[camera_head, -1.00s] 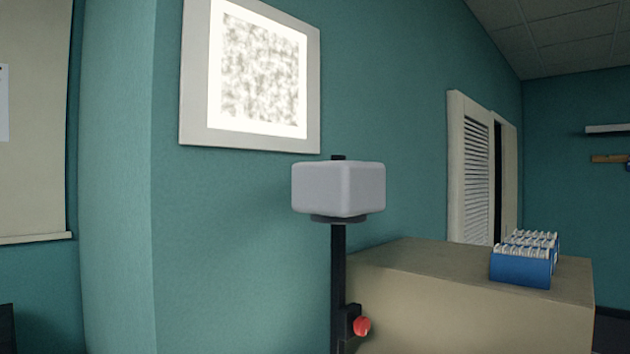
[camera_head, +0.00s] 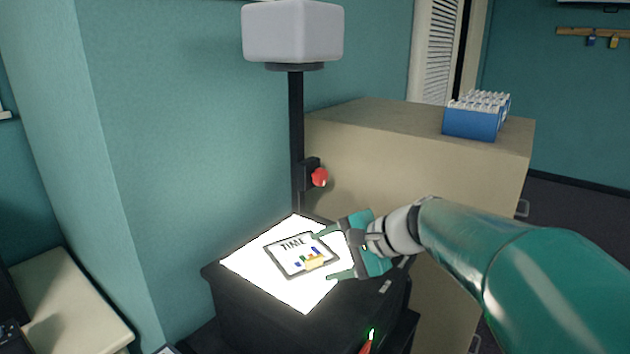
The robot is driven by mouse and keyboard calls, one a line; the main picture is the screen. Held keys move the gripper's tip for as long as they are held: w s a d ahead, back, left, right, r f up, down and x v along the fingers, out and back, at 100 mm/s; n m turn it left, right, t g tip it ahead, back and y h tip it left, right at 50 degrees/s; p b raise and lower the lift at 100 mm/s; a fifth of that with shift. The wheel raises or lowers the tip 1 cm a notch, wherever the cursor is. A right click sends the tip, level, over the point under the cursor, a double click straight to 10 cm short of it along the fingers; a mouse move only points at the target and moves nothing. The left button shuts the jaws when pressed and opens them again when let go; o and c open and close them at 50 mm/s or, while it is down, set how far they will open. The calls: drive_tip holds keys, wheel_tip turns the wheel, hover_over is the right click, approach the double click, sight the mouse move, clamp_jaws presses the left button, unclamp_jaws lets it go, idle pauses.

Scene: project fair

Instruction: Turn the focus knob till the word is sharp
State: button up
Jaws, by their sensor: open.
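The red focus knob (camera_head: 319,177) sits on a black bracket on the projector's post (camera_head: 296,140). The grey projector head (camera_head: 292,32) is at the top of the post. Below, the bright glass stage (camera_head: 250,262) carries a framed sheet (camera_head: 287,264) with the word TIME and small coloured bars. My gripper (camera_head: 325,256) is open and empty, with its fingers over the right part of the lit stage, lower than the knob and apart from it. The wall screen is out of view now, so the projected word cannot be seen.
A beige cabinet (camera_head: 400,150) stands behind and right of the post, with a blue box of white-topped items (camera_head: 474,118) on it. A pale table (camera_head: 65,300) is at the lower left. A small red object with a green glow (camera_head: 368,343) shows at the bottom edge.

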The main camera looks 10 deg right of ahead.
drive_tip(key=w+d+r+m+t+y, duration=0.25)
drive_tip(key=w+d+m, duration=0.25)
drive_tip(key=w, duration=0.4)
drive_tip(key=m+t, duration=0.4)
drive_tip(key=t, duration=0.1)
approach(324, 179)
drive_tip(key=x, duration=0.9)
drive_tip(key=shift+w+d, duration=0.1)
drive_tip(key=c, duration=1)
